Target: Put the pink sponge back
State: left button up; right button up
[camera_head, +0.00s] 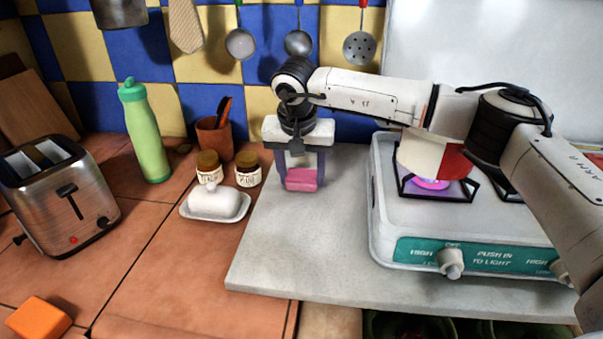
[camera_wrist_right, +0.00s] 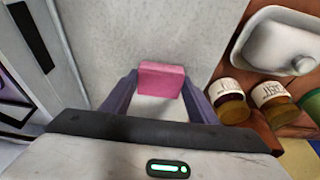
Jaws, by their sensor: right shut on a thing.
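The pink sponge (camera_head: 301,180) is between the fingers of my right gripper (camera_head: 302,178), at the back left of the grey counter slab (camera_head: 300,247). In the right wrist view the pink sponge (camera_wrist_right: 161,79) sits between the two purple-grey fingers of the right gripper (camera_wrist_right: 160,92). The right gripper is shut on it and points down. I cannot tell whether the sponge touches the slab or is just above it. My left gripper is not in view.
A gas stove (camera_head: 408,222) with a lit burner and a pot (camera_head: 425,160) stands right of the sponge. Two jars (camera_head: 247,170), a white butter dish (camera_head: 215,204), a cup (camera_head: 214,138), a green bottle (camera_head: 146,135) and a toaster (camera_head: 62,195) stand left. The front slab is clear.

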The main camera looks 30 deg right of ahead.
jog(key=shift+f, duration=0.2)
jog(key=o, duration=1)
jog(key=v, duration=1.2)
jog(key=shift+r, duration=0.2)
jog(key=shift+f, duration=0.1)
